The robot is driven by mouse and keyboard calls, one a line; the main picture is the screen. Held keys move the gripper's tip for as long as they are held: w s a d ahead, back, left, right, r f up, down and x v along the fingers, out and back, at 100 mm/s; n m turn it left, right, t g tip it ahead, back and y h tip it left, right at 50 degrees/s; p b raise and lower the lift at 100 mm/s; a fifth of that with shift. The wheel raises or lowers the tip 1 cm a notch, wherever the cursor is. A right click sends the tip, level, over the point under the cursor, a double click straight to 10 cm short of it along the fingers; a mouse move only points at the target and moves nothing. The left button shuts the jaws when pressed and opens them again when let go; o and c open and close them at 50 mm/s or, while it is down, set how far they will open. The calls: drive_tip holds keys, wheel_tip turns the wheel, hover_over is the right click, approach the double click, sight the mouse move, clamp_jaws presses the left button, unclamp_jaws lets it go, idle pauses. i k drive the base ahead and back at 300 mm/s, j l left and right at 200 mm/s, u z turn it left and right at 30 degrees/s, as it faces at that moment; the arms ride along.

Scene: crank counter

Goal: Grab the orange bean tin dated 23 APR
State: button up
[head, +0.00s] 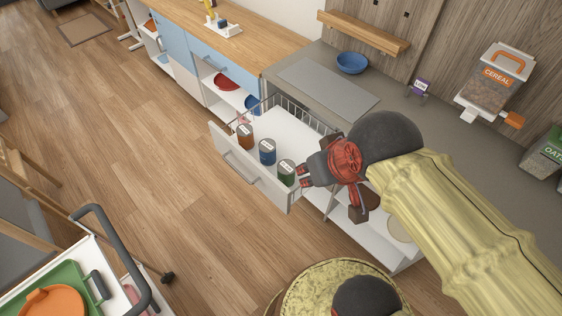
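Three lidded tins stand upright in a row in the pulled-out white drawer (222,146). The orange-brown tin (246,138) is at the far left end, the blue tin (267,154) is in the middle, and the green tin (286,174) is at the near right end. Their lids carry pale labels, too small to read, so I cannot confirm the date. My gripper (304,177) is at the right side of the drawer, close beside the green tin and away from the orange one. Its fingers look apart with nothing between them; I cannot tell whether they touch the green tin.
The grey counter (325,88) runs behind the drawer, with a blue bowl (352,62) and a cereal dispenser (493,85). The drawer has a raised front and a wire rail. A cart (108,262) with a green tray stands at lower left. The wooden floor between is clear.

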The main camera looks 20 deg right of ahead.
sight(245, 132)
drive_tip(key=i+j+z, duration=0.45)
drive_tip(key=j+z, duration=0.15)
drive_tip(key=i+j+z, duration=0.15)
drive_tip(key=j+z, duration=0.15)
drive_tip(key=j, duration=0.15)
